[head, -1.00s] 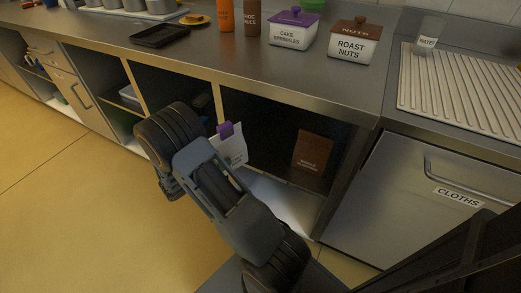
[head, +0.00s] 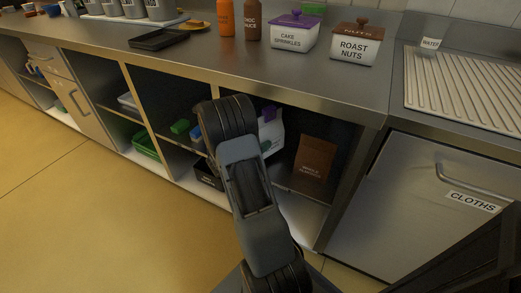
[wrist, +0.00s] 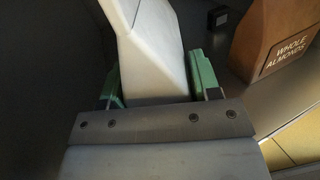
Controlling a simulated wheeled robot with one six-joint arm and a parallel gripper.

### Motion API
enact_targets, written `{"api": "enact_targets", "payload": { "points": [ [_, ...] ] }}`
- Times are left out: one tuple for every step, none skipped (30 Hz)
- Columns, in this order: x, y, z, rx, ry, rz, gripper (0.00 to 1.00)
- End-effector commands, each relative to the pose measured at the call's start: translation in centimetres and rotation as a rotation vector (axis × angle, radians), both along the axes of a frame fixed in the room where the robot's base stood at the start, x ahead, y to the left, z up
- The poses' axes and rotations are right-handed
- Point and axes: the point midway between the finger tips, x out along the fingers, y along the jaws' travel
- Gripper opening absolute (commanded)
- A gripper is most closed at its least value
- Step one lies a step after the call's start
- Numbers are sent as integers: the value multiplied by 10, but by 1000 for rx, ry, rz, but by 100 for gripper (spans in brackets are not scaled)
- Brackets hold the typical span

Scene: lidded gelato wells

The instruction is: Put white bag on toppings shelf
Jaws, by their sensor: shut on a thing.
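The white bag (head: 271,132) with a purple clip on top is upright inside the right-hand open compartment under the counter, partly hidden behind my arm in the head view. In the wrist view my gripper (wrist: 155,85) has its green fingers on both sides of the white bag (wrist: 150,55) and is shut on it. The shelf (head: 302,190) of that compartment holds a brown bag (head: 315,158) to the right of the white bag. The brown bag's label reads whole almonds in the wrist view (wrist: 265,45). Whether the white bag's base touches the shelf is hidden.
The counter edge (head: 330,112) runs above the compartment. Dividers and a side wall (head: 345,185) bound it. The compartment to the left holds green and blue items and a black box (head: 208,173). A small dark block (wrist: 217,18) stands behind the bags.

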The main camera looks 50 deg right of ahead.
Motion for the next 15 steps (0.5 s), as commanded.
{"api": "enact_targets", "payload": {
  "points": [
    [0, -1, -1, -1, 0, 0, 26],
    [0, -1, -3, -1, 0, 0, 26],
    [0, -1, -7, -1, 1, 1, 26],
    [0, -1, -10, 0, 1, 1, 26],
    [0, 0, -14, 0, 2, 1, 26],
    [0, 0, -20, 0, 2, 1, 26],
    [0, 0, -24, 0, 2, 1, 26],
    [0, 0, -28, 0, 2, 1, 26],
    [0, 0, -33, 0, 2, 1, 26],
    [0, 0, -35, 0, 1, 1, 26],
    [0, 0, -37, 0, 1, 1, 26],
    [0, 0, -36, -1, 0, 1, 26],
    [0, 0, -36, -1, -1, 1, 26],
    [0, 0, -35, -1, -1, 1, 26],
    [0, 0, -35, -1, -1, 1, 26]
  ]
}}
